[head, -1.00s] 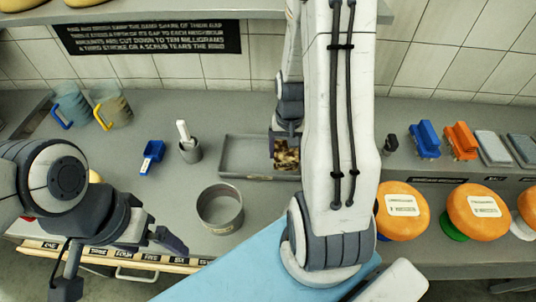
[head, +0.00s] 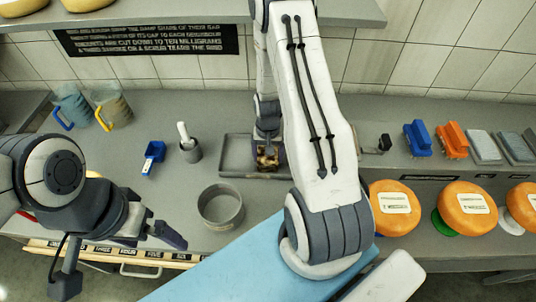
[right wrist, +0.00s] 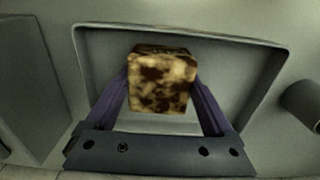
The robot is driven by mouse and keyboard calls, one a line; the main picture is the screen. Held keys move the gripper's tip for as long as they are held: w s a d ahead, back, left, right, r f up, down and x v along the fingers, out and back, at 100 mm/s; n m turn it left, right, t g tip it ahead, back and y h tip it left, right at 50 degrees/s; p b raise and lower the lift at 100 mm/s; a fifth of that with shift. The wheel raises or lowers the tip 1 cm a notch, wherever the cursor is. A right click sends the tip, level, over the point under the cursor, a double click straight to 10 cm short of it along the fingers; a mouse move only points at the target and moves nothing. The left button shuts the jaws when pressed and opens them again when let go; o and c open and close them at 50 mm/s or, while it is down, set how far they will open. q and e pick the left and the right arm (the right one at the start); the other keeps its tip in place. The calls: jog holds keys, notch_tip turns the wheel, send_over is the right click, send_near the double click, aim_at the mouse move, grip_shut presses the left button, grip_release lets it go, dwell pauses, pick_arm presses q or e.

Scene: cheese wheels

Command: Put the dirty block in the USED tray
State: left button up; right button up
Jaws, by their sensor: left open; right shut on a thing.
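The dirty block (head: 267,158), mottled brown and cream, is held by my right gripper (head: 267,146) over the grey tray (head: 233,157). In the right wrist view the block (right wrist: 162,80) sits between the two purple fingers (right wrist: 165,105), with the tray's rim (right wrist: 200,35) around it. I cannot tell whether it touches the tray floor. No USED label is readable on the tray. My left gripper (head: 120,262) is open and empty at the lower left, over the counter's front edge.
A round grey pot (head: 221,206) stands in front of the tray. A small cup (head: 190,152), a blue scoop (head: 153,156) and jugs (head: 112,106) are left. Orange cheese wheels (head: 395,207), blue (head: 418,138) and orange (head: 453,140) brushes and grey pads (head: 484,147) are right.

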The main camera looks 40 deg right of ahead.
jog(key=shift+f, duration=0.2)
jog(key=o, duration=1.2)
jog(key=shift+r, duration=0.15)
jog(key=shift+r, duration=0.2)
jog(key=shift+w+r, duration=0.1)
jog(key=shift+r, duration=0.25)
notch_tip(320, 180, up, 11)
jog(key=b, duration=0.3)
